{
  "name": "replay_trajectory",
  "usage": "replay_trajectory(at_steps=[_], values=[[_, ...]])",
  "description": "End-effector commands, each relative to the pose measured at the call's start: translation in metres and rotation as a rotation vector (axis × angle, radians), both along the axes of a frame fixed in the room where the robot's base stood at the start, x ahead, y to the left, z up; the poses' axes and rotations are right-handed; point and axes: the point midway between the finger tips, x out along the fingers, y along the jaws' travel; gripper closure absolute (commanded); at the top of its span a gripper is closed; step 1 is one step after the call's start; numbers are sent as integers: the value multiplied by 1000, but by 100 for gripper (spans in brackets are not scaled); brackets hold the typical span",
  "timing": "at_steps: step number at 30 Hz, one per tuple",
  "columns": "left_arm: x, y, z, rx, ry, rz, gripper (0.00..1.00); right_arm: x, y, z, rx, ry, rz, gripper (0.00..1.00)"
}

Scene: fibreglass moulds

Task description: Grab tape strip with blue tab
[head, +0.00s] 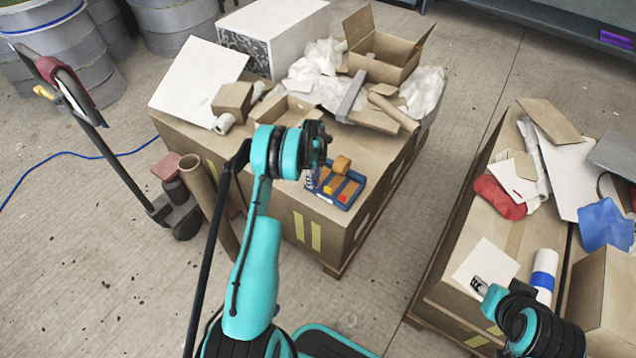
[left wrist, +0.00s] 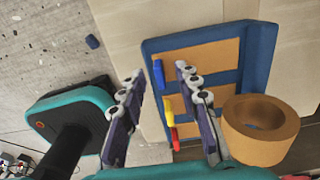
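A blue tray (head: 346,204) sits near the front right corner of the left cardboard pallet box. In the left wrist view the tray (left wrist: 153,47) holds tan tape strips in rows. Their tabs stick out on its left side: a blue tab (left wrist: 158,76), a yellow tab (left wrist: 168,108) and a red tab (left wrist: 174,138). My left gripper (head: 316,178) is over the tray's left side. In its wrist view the open fingers (left wrist: 159,74) lie either side of the blue tab, with no visible contact; the height gap is unclear. My right gripper (head: 478,287) is over the right box.
A tan tape roll (left wrist: 262,127) stands at the tray's right side in the wrist view. An open carton (head: 385,55), a cardboard tube (head: 393,111) and crumpled white sheets crowd the box behind. A blue-white roll (head: 544,272) stands near my right gripper.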

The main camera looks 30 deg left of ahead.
Motion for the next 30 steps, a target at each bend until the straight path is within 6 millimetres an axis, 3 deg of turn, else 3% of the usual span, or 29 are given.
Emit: replay_trajectory(at_steps=[8, 10, 12, 23, 26, 30], values=[[0, 0, -5, 0, 0, 0, 70, 0, 0, -2, 0, 0, 0, 60], [0, 0, -5, 0, 0, 1, 88, 0, 0, -2, 0, 0, 0, 60], [0, 0, -5, 0, 0, 1, 100, 0, 0, -2, 0, 0, 0, 60], [0, 0, -3, 0, 0, 1, 100, 0, 0, -1, 0, 0, 0, 60], [0, 0, 6, 0, 0, 1, 100, 0, 0, 3, 0, 0, 0, 60], [0, 0, 34, 0, 0, 1, 100, 0, 0, 16, 0, 0, 0, 60]])
